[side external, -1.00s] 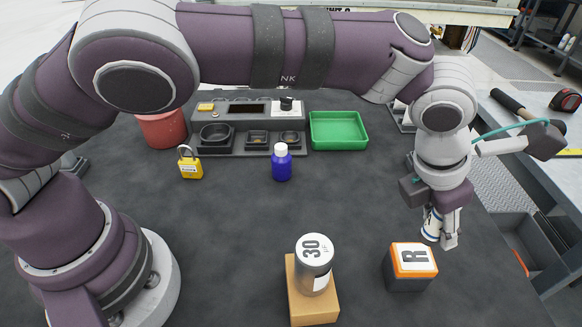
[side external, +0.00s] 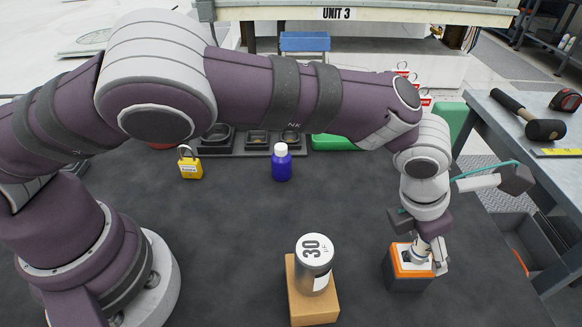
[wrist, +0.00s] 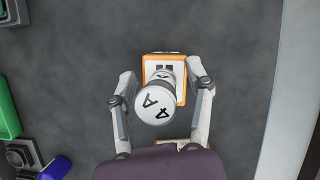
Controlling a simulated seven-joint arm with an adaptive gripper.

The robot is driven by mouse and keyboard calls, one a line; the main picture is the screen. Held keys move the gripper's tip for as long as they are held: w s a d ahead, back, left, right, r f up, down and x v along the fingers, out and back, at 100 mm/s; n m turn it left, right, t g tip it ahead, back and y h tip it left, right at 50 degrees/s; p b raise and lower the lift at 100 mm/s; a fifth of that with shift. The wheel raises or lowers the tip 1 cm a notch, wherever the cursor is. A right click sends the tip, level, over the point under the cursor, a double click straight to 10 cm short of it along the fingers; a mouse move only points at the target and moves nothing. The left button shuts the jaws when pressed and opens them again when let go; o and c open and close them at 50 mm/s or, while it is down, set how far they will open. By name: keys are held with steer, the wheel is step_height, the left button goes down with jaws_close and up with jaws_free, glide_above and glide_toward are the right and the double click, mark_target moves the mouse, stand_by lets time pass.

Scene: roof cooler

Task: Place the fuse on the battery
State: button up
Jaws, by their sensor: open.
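The fuse (wrist: 154,102) is a white cylinder marked 4A on top. In the side external view the fuse (side external: 421,247) stands about upright on the dark block with an orange rim (side external: 398,270), which I take as the battery. The orange rim also shows in the wrist view (wrist: 150,68). The exact contact under the fuse is hidden. My gripper (side external: 431,258) is low over the block, with its fingers on both sides of the fuse. In the wrist view my gripper (wrist: 163,72) is open, with gaps beside the fuse.
A silver can marked 30 (side external: 314,258) stands on a cardboard-coloured box (side external: 313,312) to the left. A blue bottle (side external: 281,165), yellow padlock (side external: 190,168) and green tray (side external: 335,142) are farther back. Mat between the block and can is clear.

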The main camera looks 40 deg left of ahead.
steer(key=shift+r, duration=0.1)
steer(key=v, duration=1.2)
steer(key=a+r+n, duration=0.4)
steer(key=a+n, duration=0.6)
steer(key=n, duration=0.4)
steer(key=s+a+n+t+y, duration=0.1)
steer(key=s+a+n, duration=0.4)
steer(key=n, duration=0.9)
steer(key=s+a+n+y, duration=0.1)
steer(key=s+a+n, duration=0.4)
steer(key=a+n, duration=0.5)
steer(key=f+n, duration=0.1)
steer(key=n, duration=0.3)
steer(key=shift+s+a+n+t+y, duration=0.15)
steer(key=shift+s+n+t+y, duration=0.15)
steer(key=shift+n+t, duration=0.1)
